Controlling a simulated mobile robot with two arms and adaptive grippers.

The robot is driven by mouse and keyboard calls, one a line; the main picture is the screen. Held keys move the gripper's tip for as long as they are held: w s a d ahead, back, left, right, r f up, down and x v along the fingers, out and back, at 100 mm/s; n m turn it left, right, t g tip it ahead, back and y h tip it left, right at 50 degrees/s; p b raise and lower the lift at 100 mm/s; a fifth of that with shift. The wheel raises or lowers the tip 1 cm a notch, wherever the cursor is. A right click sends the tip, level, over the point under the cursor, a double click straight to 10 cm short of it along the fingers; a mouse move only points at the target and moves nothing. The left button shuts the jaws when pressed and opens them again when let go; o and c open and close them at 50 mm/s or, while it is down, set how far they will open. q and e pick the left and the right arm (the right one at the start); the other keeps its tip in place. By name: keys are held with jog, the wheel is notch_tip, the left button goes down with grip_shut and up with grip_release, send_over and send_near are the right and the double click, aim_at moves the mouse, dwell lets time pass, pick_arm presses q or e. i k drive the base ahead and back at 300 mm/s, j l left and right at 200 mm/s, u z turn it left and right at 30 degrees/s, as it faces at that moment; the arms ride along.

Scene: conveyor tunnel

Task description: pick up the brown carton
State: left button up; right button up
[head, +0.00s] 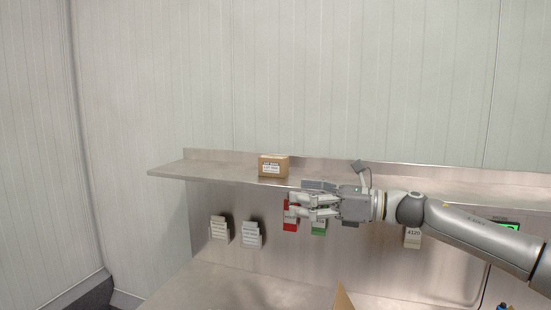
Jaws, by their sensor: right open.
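The brown carton (273,166) is a small box with a white label on its front. It stands upright on the metal shelf (200,172) along the back wall. My right gripper (292,206) comes in from the right, with its fingers pointing left. It is open, below and slightly right of the carton in the picture, in front of the shelf edge, and apart from the carton. My left gripper is not in view.
Two white card holders (220,230) (250,234) hang on the panel under the shelf. Red (290,222) and green (319,229) items show partly behind my right gripper. A tag marked 4120 (412,236) hangs to the right. The shelf left of the carton is clear.

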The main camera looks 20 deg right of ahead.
aim_at(269, 165)
jog(key=i+l, duration=0.2)
jog(key=i, duration=0.2)
jog(key=i+l, duration=0.2)
jog(key=i, duration=0.15)
jog(key=i+l, duration=0.25)
jog(key=i, duration=0.15)
